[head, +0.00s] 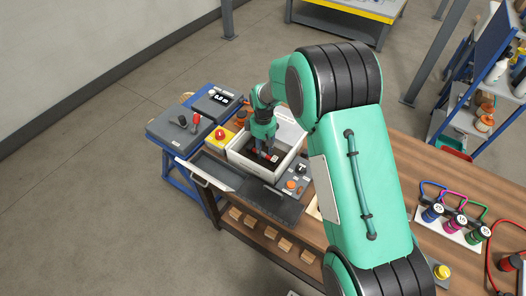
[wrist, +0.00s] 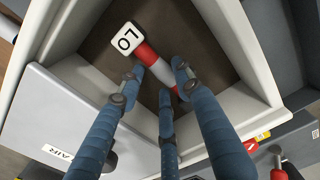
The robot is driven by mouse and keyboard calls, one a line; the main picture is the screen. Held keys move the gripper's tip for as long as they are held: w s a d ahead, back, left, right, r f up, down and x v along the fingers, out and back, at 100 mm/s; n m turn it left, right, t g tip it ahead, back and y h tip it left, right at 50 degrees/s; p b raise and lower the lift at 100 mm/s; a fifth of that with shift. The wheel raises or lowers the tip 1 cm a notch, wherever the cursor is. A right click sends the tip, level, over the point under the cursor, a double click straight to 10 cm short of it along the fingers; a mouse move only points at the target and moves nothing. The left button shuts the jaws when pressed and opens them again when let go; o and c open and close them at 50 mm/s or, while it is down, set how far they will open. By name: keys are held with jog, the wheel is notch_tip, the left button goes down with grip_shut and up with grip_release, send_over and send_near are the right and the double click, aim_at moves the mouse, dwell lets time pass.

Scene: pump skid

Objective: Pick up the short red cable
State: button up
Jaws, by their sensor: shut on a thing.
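My gripper (head: 264,148) reaches down into a white open box (head: 239,160) on the bench. In the wrist view its blue fingers (wrist: 158,82) are closed around a short red-and-white piece (wrist: 147,56) with a white block marked "LO" (wrist: 126,40). The piece lies at a slant low in the box, near its dark floor; I cannot tell whether it touches the floor. Its lower end is partly hidden by the fingers. A thin red cable (head: 487,250) curves at the right edge of the head view, far from my gripper.
The box walls (wrist: 240,40) stand close around my fingers. A dark tray (head: 220,172) lies in front, with a control box (head: 293,185) at its right. Grey instruments (head: 180,130) stand at left. Labelled cylinders with coloured cables (head: 455,221) stand at right.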

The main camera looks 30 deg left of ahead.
aim_at(263, 151)
notch_tip(263, 151, up, 9)
jog(key=p, duration=0.1)
jog(key=shift+r, duration=0.2)
dwell(0.7)
jog(key=s+a, duration=1.2)
jog(key=s, duration=0.4)
jog(key=shift+f+b, duration=1.65)
jog(key=shift+f, duration=2.15)
jog(key=shift+f+b, duration=0.75)
jog(key=shift+f, duration=1.7)
